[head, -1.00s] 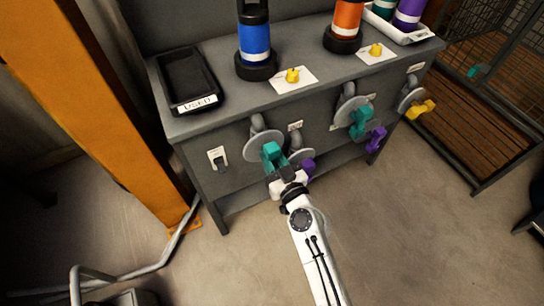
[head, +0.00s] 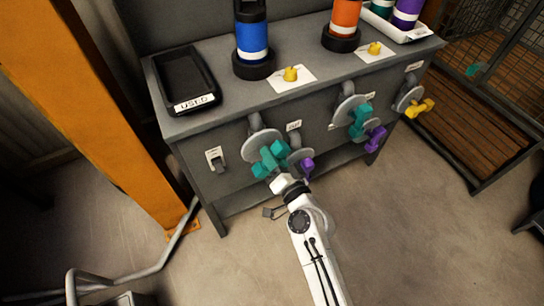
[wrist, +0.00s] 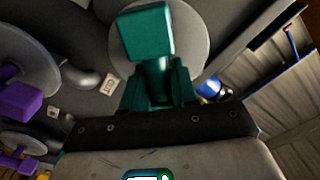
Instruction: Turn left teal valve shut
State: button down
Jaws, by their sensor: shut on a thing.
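The left teal valve (head: 272,155) sits on the front of the grey bench, in front of a round grey disc (head: 262,140). Its handle shows as a spread, several-armed shape in the head view. In the wrist view a teal handle block (wrist: 147,35) stands just beyond the fingers. My gripper (head: 274,172) comes from below and is shut on the handle; its fingers (wrist: 160,88) straddle the teal part in the wrist view. Part of the grip is hidden in the head view.
A purple valve (head: 306,166) sits close to the right. Another teal valve (head: 358,122), a purple one (head: 375,138) and a yellow one (head: 420,108) are further right. A switch (head: 216,160) is at the left. An orange post (head: 100,110) stands left; floor before the bench is clear.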

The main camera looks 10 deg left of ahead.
jog(key=m, duration=0.4)
jog(key=shift+w+d+f+m, duration=0.1)
jog(key=shift+d+f+m, duration=0.05)
jog(key=shift+m, duration=0.15)
jog(key=shift+f+m, duration=0.15)
jog(key=shift+m, duration=1)
jog(key=shift+f+m, duration=0.1)
jog(key=shift+m, duration=1.05)
jog(key=c, duration=1)
grip_release()
jog(key=shift+o, duration=0.2)
jog(key=v, duration=1.1)
jog(key=shift+b, duration=0.3)
jog(key=shift+w, duration=0.1)
